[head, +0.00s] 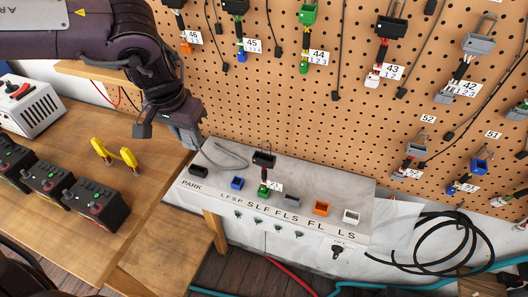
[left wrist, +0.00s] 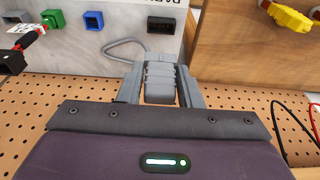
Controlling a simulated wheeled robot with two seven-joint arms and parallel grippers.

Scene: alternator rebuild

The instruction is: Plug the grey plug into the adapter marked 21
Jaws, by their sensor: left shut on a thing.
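My left gripper (head: 187,135) is at the left end of the grey panel box. In the left wrist view its fingers (left wrist: 160,85) are shut on the grey plug (left wrist: 161,80). A grey cable (head: 228,155) loops from near the gripper over the box top; it also shows in the left wrist view (left wrist: 122,43). The adapter marked 21 (head: 264,159) stands at the green socket, right of the gripper and apart from the plug. It has a black open end on top and a white tag (head: 275,187). In the left wrist view its black end (left wrist: 12,62) is at the left edge. My right gripper is out of view.
The grey panel box (head: 370,185) carries a black PARK socket (head: 198,172) and blue (head: 237,183), orange (head: 321,208) and white (head: 352,216) sockets. A pegboard (head: 300,110) with hanging adapters rises behind. A yellow handle (head: 115,152) and black control boxes (head: 95,205) occupy the wooden bench.

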